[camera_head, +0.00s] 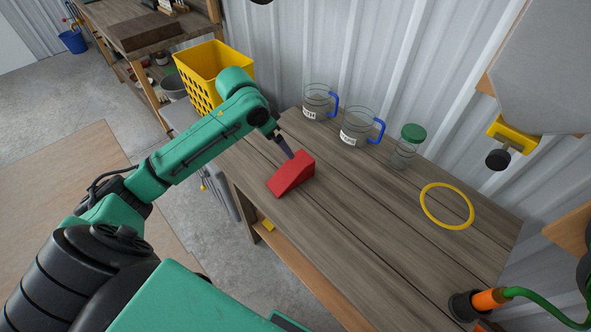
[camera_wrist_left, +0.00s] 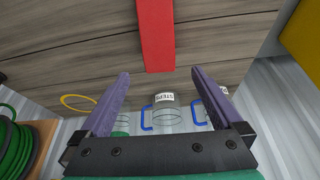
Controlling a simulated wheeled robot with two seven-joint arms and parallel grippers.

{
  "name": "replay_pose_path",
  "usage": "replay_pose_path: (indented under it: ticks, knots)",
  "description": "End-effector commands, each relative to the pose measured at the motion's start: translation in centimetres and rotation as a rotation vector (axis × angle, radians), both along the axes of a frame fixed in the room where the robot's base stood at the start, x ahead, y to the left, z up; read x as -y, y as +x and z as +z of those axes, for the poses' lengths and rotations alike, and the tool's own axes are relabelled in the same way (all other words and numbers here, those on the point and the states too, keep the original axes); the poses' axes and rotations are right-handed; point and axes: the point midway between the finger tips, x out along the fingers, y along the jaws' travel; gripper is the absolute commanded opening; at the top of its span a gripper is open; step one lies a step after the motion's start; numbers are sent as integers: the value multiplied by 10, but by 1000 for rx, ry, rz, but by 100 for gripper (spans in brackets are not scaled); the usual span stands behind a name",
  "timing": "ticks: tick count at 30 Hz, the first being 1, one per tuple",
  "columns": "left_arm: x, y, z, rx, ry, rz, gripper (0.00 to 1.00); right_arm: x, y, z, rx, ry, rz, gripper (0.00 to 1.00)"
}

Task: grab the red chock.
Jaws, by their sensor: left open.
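The red chock (camera_head: 292,176) is a wedge lying on the wooden workbench (camera_head: 375,230), near its left end. In the left wrist view the chock (camera_wrist_left: 156,35) shows as a red strip at the top centre, partly cut off by the frame edge. My left gripper (camera_head: 286,148) is at the chock's back edge in the head view. Its two purple-grey fingers (camera_wrist_left: 160,80) are spread apart and nothing is between them. The chock lines up with the gap, beyond the fingertips. Whether a finger touches it cannot be told. My right gripper is not in view.
Two glass mugs with blue handles (camera_head: 357,127) and a green-lidded jar (camera_head: 406,147) stand along the back by the metal wall. A yellow ring (camera_head: 446,206) lies to the right. A yellow basket (camera_head: 205,75) stands behind my left arm. The bench's middle is clear.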

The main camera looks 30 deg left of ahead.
Motion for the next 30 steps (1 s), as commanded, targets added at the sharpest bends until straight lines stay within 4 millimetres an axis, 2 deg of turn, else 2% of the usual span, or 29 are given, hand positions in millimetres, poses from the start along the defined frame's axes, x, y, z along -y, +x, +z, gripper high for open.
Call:
replay_pose_path:
  ticks: [6, 14, 18, 21, 26, 27, 29, 30]
  knots:
    - [10, 19, -52, -5, -5, 0, 100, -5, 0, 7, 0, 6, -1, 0]
    - [16, 32, -89, -3, -3, -1, 100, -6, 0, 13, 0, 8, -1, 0]
    - [20, 41, -116, -2, -2, -1, 100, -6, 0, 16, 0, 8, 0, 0]
    - [21, 44, -126, 0, 0, -1, 100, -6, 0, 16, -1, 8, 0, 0]
    - [21, 44, -127, 0, 0, -3, 100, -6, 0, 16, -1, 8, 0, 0]
    - [21, 44, -127, 0, 0, -2, 96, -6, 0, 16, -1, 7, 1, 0]
    - [21, 44, -127, 0, 0, -2, 73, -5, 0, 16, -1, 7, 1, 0]
    - [21, 44, -127, 0, 0, -2, 58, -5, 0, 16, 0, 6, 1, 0]
